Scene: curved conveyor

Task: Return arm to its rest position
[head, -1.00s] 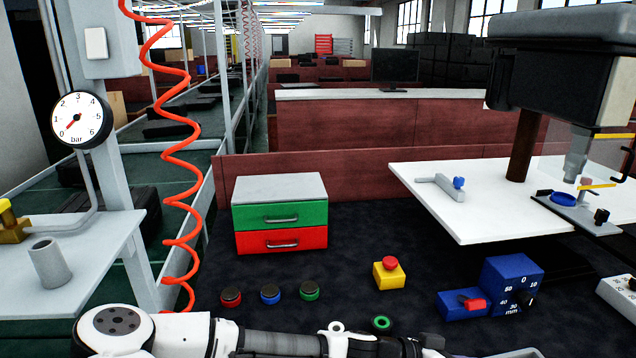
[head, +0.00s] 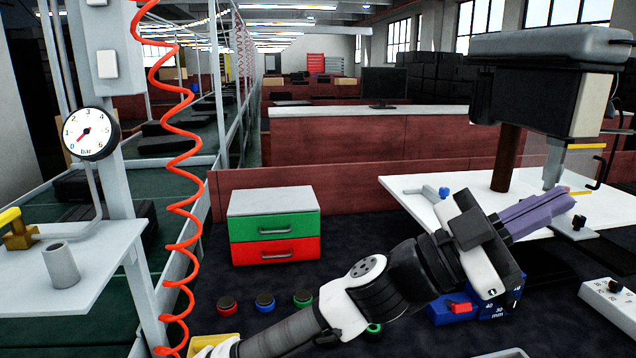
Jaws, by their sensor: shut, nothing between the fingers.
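My arm reaches up from the bottom of the head view, slanting to the right. My gripper (head: 565,202) is at its end, with purple fingers shut and nothing seen between them. It is raised in front of the white table (head: 408,186), below the grey and black overhead machine (head: 548,88). My arm and gripper hide part of the blue block with the red switch (head: 461,308) and part of the white table.
A drawer unit with green and red drawers (head: 273,228) stands left of my arm. Red, blue and green buttons (head: 265,302) lie in front of it. A red coiled hose (head: 174,150) hangs at left beside a pressure gauge (head: 91,133). A white box (head: 610,305) is at right.

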